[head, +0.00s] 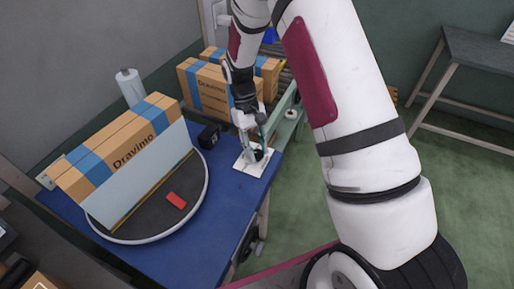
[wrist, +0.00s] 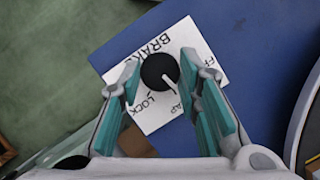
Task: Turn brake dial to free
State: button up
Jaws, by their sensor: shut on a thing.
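The brake dial (wrist: 156,70) is a round black knob with a white pointer line. It sits on a white plate (wrist: 205,52) at the blue table's corner. The plate reads BRAKE and LOCK; another word starting with F is partly hidden by the right finger. The pointer slants down and right in the wrist view, between LOCK and the right finger. My gripper (wrist: 160,78) is shut on the dial, one teal-padded finger on each side. In the head view my gripper (head: 255,142) reaches down to the dial (head: 257,155), and the plate (head: 246,168) shows around it.
A round turntable (head: 198,197) on the blue table (head: 185,255) holds a Dravimo carton (head: 120,145), a pale upright panel (head: 140,180) and a red block (head: 176,200). A small black device (head: 209,136) stands left of the plate. More cartons (head: 207,88) stand behind.

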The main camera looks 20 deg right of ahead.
jog(key=n+h, duration=0.1)
jog(key=n, duration=0.1)
jog(key=n+t+h, duration=0.1)
jog(key=n, duration=0.2)
jog(key=shift+a+n, duration=0.2)
jog(key=shift+n, duration=0.1)
jog(key=shift+s+a+n+t+h+p, duration=0.1)
jog(key=shift+n+t+h+p, duration=0.2)
jog(key=shift+n, duration=0.75)
jog(key=shift+s+n+t+h+p, duration=0.15)
jog(key=shift+n+t, duration=0.25)
jog(key=shift+n, duration=0.65)
jog(key=shift+w, duration=0.1)
jog(key=o, duration=1.1)
jog(key=shift+v, duration=5.95)
